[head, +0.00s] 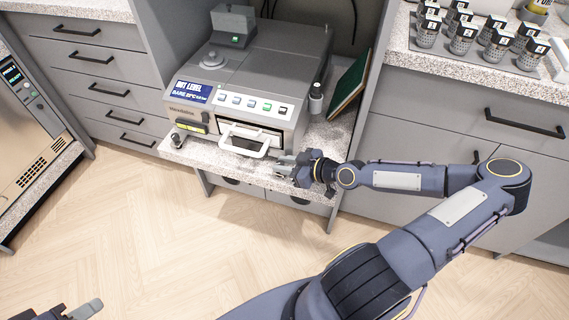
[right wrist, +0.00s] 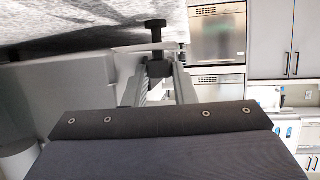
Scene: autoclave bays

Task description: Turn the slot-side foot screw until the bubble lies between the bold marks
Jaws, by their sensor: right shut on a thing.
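The autoclave (head: 245,85) stands in the open bay. My right gripper (head: 290,168) is at the machine's front right corner, low over the shelf. In the right wrist view its fingers are shut on a black foot screw (right wrist: 159,68), whose foot (right wrist: 155,23) meets the speckled shelf. Another foot (head: 175,139) shows at the front left. My left gripper (head: 78,312) is partly cut off at the bottom left.
A green book or folder (head: 349,86) leans right of the autoclave. A white handle (head: 245,143) juts from its front. The speckled shelf (head: 215,152) has a narrow front strip. Several labelled metal canisters (head: 463,38) stand on the right counter. The floor is clear.

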